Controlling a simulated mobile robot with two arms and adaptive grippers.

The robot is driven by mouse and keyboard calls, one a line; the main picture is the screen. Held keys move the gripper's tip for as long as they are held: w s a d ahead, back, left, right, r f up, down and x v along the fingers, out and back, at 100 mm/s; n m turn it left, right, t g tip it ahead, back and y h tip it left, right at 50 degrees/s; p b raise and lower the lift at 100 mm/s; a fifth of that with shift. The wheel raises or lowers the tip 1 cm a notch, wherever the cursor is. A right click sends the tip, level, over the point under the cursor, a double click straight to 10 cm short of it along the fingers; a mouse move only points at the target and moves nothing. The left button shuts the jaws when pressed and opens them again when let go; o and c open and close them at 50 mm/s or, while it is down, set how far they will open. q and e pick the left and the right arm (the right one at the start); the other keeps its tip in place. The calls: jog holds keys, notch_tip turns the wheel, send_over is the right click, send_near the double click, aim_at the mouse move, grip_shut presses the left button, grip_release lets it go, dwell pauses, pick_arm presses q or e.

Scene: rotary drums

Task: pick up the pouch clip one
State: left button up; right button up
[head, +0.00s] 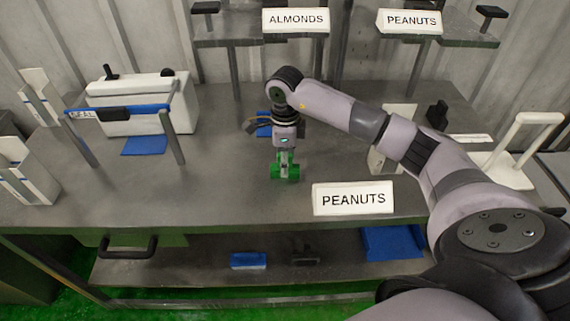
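My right gripper (285,173) points down over the middle of the workbench. Its lower end shows green parts close to the tabletop. I cannot tell whether these are only its fingers or whether a pouch clip is between them, nor whether the gripper is open or shut. No pouch clip can be picked out for certain. A small blue item (264,126) lies on the bench behind the gripper, partly hidden by it. My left gripper is not in view.
The workbench (225,190) is clear left of the gripper. A white sealing machine (130,103) with a blue bar stands at the left. A PEANUTS sign (353,198) stands at the front edge, a white stand (520,150) at the right. A blue block (248,260) lies on the lower shelf.

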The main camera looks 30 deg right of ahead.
notch_tip(320, 180, down, 3)
jog(key=shift+f, duration=0.15)
jog(key=shift+c, duration=0.2)
grip_shut()
dwell(0.3)
